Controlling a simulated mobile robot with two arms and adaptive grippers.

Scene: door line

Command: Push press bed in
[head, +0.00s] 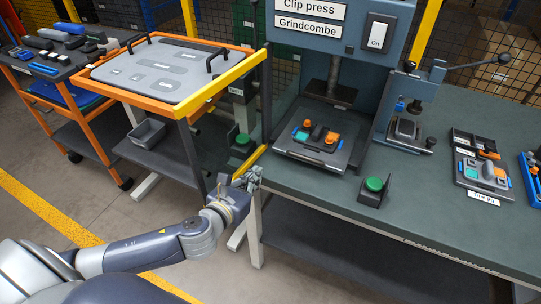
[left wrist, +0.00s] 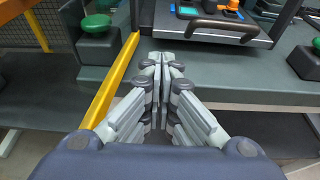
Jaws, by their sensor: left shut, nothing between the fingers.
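The press bed (head: 290,150) is a grey plate under the press head, carrying a dark fixture with orange and teal parts (head: 318,135). In the left wrist view the bed (left wrist: 262,42) shows at the top right, with a dark bar handle (left wrist: 222,32) along its front. My left gripper (head: 250,180) is shut and empty, by the left front corner of the bench, in front and to the left of the bed. In the left wrist view its fingertips (left wrist: 163,58) are together, apart from the handle. My right gripper is not in view.
Green buttons on dark boxes stand left (head: 243,139) and right (head: 374,184) of the bed. A yellow rail (left wrist: 112,80) runs close left of my gripper. An orange-framed cart (head: 165,70) stands at left. A lever press (head: 408,125) and trays stand to the right.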

